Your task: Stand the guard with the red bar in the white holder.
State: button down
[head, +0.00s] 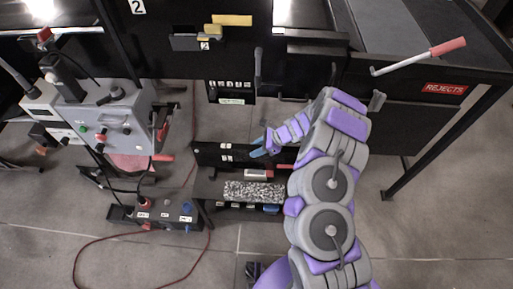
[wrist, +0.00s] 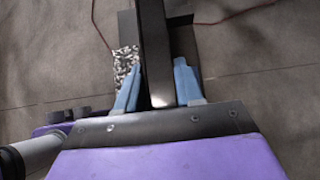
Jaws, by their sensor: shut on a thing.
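My gripper (head: 260,147) has blue fingers and reaches to a dark upright panel (head: 214,153) above the low black bench. In the wrist view, the fingers (wrist: 159,88) stand on both sides of a long black plate (wrist: 153,45), which I take to be the guard, and are shut on it. I cannot make out a red bar on the plate in the wrist view. A small white and red piece (head: 258,173) lies just below the panel in the head view. I cannot clearly pick out the white holder.
A speckled pad (head: 255,191) lies on the black bench; it also shows in the wrist view (wrist: 125,65). A grey control box (head: 105,115) and red cable are at left. The conveyor frame and red-handled lever (head: 448,46) are at upper right.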

jog(key=shift+f+b, duration=0.85)
jog(key=shift+f, duration=0.45)
jog(key=c, duration=0.6)
grip_release()
jog(key=shift+c, duration=0.2)
jog(key=shift+d, duration=0.1)
jog(key=p+v, duration=0.5)
jog(key=v, duration=1.2)
jog(key=shift+w+d+r, duration=0.1)
jog(key=shift+d, duration=0.05)
